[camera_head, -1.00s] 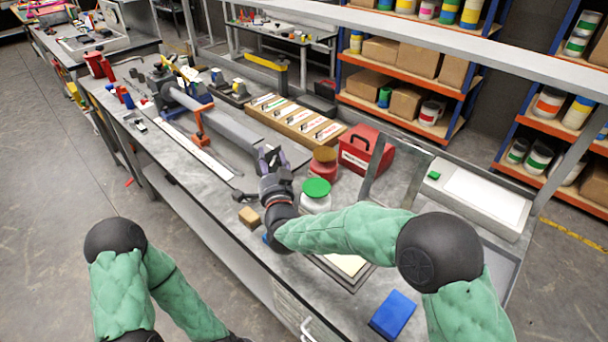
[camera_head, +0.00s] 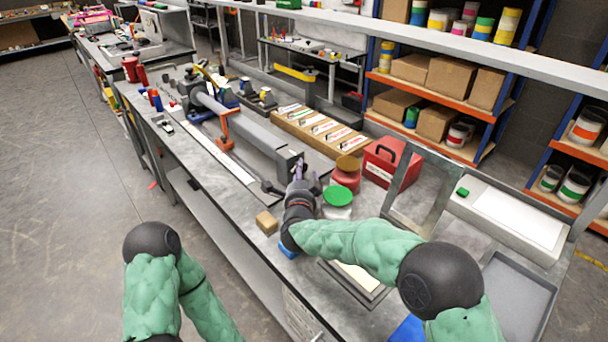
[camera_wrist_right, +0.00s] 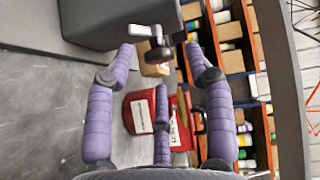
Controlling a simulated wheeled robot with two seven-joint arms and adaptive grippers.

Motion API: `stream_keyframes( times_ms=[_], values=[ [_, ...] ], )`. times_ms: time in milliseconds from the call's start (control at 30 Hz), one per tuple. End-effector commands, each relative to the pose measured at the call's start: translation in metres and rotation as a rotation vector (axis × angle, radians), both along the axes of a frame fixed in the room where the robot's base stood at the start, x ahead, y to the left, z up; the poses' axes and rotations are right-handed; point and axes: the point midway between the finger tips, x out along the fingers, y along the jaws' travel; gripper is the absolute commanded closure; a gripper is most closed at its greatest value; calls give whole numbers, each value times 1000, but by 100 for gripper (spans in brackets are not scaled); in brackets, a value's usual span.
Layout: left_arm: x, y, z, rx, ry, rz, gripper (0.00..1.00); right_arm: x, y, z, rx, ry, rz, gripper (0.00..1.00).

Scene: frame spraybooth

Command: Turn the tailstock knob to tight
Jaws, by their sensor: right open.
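The lathe-like fixture on the bench has a long grey cylinder (camera_head: 250,130) ending in a dark tailstock block (camera_head: 289,160). In the right wrist view, a dark round knob (camera_wrist_right: 160,54) with a pale crossbar sits at the end of the grey body (camera_wrist_right: 105,22). My right gripper (camera_head: 302,172) is at the tailstock end in the head view. In the right wrist view its purple fingers (camera_wrist_right: 160,62) are spread open around the knob, with no clear contact. I cannot read the knob's setting. My left gripper is out of view; only its green-sleeved arm shows at lower left.
A red case (camera_head: 392,162), a green-lidded tub (camera_head: 337,198) and a red tub (camera_head: 345,175) stand close to the right gripper. A small cardboard block (camera_head: 266,222) lies near the bench's front edge. A metal frame and tray are at right.

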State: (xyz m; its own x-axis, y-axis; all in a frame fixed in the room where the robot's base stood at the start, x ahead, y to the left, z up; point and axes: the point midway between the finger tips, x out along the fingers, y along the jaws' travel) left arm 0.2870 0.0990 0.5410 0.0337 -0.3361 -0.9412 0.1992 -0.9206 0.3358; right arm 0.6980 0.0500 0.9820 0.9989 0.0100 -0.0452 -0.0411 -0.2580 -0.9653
Motion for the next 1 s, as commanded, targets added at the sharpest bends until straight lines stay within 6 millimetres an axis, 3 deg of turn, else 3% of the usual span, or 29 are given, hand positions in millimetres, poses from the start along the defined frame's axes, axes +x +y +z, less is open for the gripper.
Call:
stream_keyframes(
  times_ms=[200,533,567,733,1000],
  values=[
    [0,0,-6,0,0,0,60,19,1,-2,-1,0,1,46],
    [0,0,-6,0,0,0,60,22,1,-1,-1,0,1,46],
    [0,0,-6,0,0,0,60,22,1,0,-1,0,1,52],
    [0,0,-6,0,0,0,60,22,0,-1,-1,0,1,100],
    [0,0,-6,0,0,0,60,22,-1,-1,1,2,-2,100]
  ],
)
